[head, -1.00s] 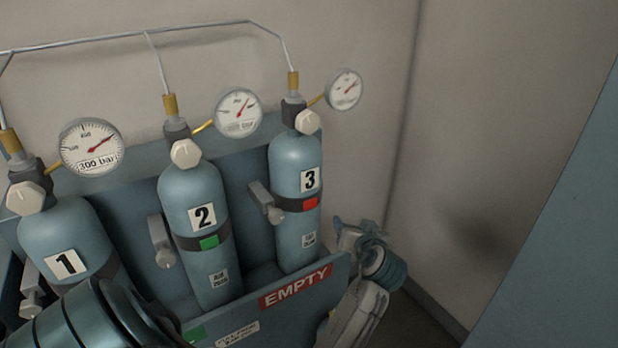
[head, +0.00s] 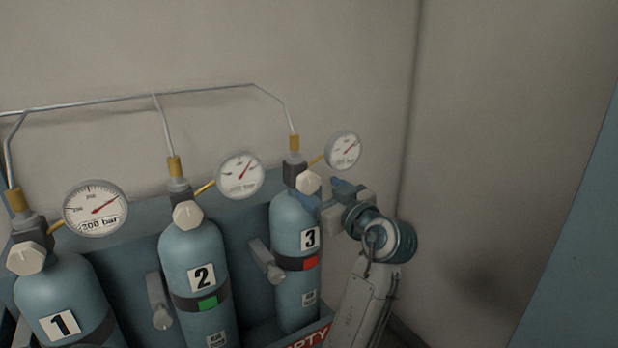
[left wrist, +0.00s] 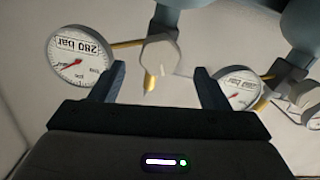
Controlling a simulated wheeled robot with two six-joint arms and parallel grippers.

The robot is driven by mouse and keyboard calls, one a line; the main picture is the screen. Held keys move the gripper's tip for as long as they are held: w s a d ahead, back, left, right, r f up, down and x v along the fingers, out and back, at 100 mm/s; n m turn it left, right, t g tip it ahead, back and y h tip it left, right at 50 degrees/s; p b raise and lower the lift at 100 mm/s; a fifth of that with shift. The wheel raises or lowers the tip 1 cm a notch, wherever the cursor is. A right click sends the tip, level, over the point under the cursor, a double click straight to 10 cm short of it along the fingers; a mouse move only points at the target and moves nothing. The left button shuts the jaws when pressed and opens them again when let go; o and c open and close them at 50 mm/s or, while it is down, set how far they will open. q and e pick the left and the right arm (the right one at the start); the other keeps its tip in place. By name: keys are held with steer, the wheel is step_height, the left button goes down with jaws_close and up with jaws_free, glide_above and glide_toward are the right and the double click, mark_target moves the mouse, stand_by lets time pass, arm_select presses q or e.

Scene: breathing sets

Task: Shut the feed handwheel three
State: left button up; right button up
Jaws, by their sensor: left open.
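Feed handwheel three (head: 307,183) is a cream faceted knob on the valve atop blue cylinder 3 (head: 296,238). My left gripper (head: 325,192) is open just right of the knob in the head view, its fingers pointing toward it. In the left wrist view the knob (left wrist: 160,57) lies between the two spread fingertips (left wrist: 162,80), with a clear gap on each side. I cannot tell how far the tips are from it in depth. The gauge of cylinder three (head: 343,151) shows also in the left wrist view (left wrist: 80,57), upside down, reading 280 bar. My right gripper is out of view.
Cylinders 1 (head: 62,290) and 2 (head: 195,262), with similar knobs and gauges, stand to the left in a blue rack. A thin pipe (head: 130,98) runs above the valves. Cylinder 3 has a red tag (head: 311,263). A blank wall (head: 480,150) lies to the right.

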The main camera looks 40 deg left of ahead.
mark_target(311, 184)
arm_select(q)
steer(key=p+x, duration=0.1)
steer(key=x, duration=0.3)
steer(key=shift+a+r+p, duration=0.1)
steer(key=shift+a+p, duration=0.05)
steer(key=shift+p, duration=0.2)
steer(key=shift+w+a, duration=0.25)
steer(key=shift+a, duration=0.35)
steer(key=c, duration=1)
steer(key=shift+o, duration=0.2)
